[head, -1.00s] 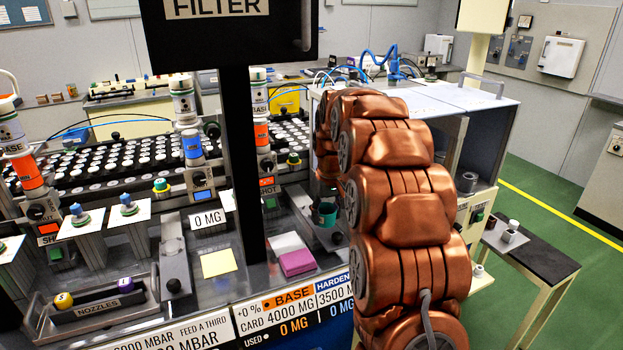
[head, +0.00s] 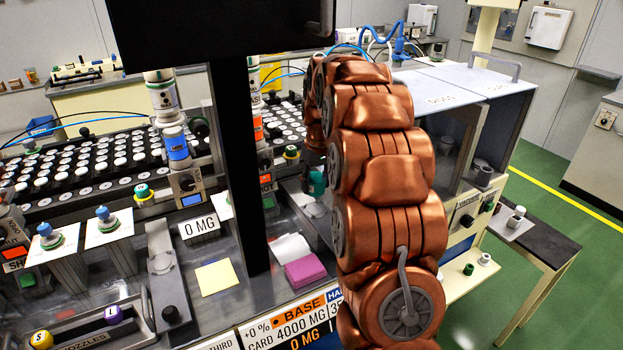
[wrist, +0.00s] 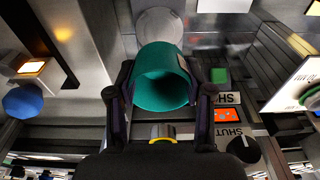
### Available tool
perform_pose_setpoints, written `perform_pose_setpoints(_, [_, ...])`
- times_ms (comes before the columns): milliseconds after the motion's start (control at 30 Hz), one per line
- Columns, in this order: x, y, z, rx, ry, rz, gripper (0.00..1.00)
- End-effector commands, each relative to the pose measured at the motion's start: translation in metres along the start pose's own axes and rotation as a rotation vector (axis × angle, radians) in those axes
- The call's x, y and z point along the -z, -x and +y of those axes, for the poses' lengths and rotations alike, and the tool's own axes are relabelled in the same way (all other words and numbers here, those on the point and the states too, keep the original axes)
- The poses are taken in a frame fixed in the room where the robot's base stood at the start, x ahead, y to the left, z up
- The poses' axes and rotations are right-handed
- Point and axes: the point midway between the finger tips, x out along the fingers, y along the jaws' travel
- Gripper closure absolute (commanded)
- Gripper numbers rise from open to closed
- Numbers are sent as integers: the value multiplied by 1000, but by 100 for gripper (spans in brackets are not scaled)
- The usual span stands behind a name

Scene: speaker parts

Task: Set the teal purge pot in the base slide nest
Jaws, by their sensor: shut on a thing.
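The teal purge pot (wrist: 162,78) is between the two fingers of my gripper (wrist: 160,95) in the wrist view, its open mouth toward the camera. My gripper is shut on it. In the head view a small part of the teal pot (head: 317,182) shows left of my copper arm, which hides the gripper. A metal slide plate (head: 318,212) lies just below the pot in that view, partly covered by the arm. A pale round shape (wrist: 160,22) shows just beyond the pot in the wrist view. I cannot tell whether it is the nest, or whether the pot touches anything.
An orange-lit switch (wrist: 226,115) and a green button (wrist: 219,75) are right of the pot. A black post (head: 238,170) stands left of my arm. A magenta pad (head: 304,272) and yellow note (head: 216,277) lie on the bench. A grey cabinet (head: 480,100) stands at right.

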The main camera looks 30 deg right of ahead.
Motion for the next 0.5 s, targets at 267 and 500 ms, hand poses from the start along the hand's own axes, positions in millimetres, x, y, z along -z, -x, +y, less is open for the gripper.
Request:
perform_pose_setpoints(267, [0, 0, 0, 0, -1, 0, 78])
perform_pose_setpoints(500, [-3, -6, -1, -1, -6, 0, 78])
